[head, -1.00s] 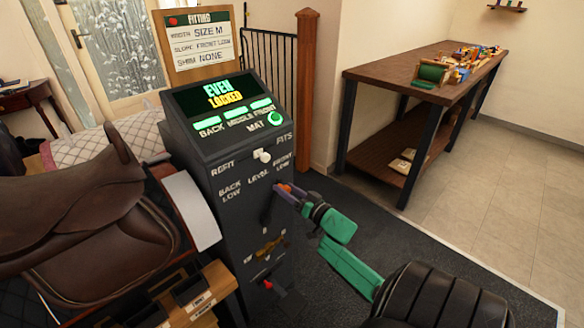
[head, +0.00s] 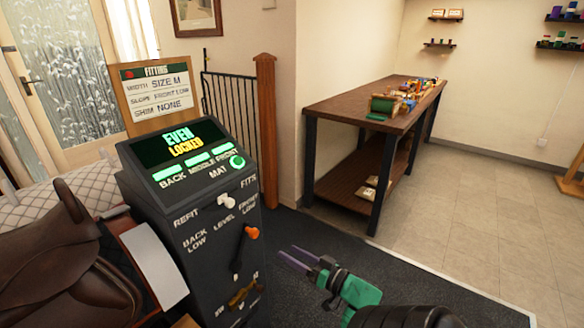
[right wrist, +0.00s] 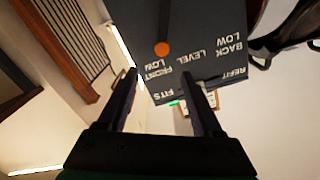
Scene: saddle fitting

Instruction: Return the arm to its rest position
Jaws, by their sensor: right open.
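My right gripper (head: 297,257) is open and empty, to the right of the dark control console (head: 205,265) and apart from it. My green and black right arm reaches in from the lower right. The console's lever has an orange knob (head: 252,233), which stands under the words FRONT LOW. In the right wrist view the two open fingers (right wrist: 158,88) have nothing between them, and the orange knob (right wrist: 162,49) shows beyond them. The console screen (head: 180,143) reads EVEN LOCKED, with green BACK, MIDDLE and FRONT bars. My left gripper is not in view.
A brown saddle (head: 55,265) sits left of the console. A fitting board (head: 157,92) stands behind it, reading SIZE M, FRONT LOW, SHIM NONE. A wooden workbench (head: 340,98) with coloured items stands at the back right.

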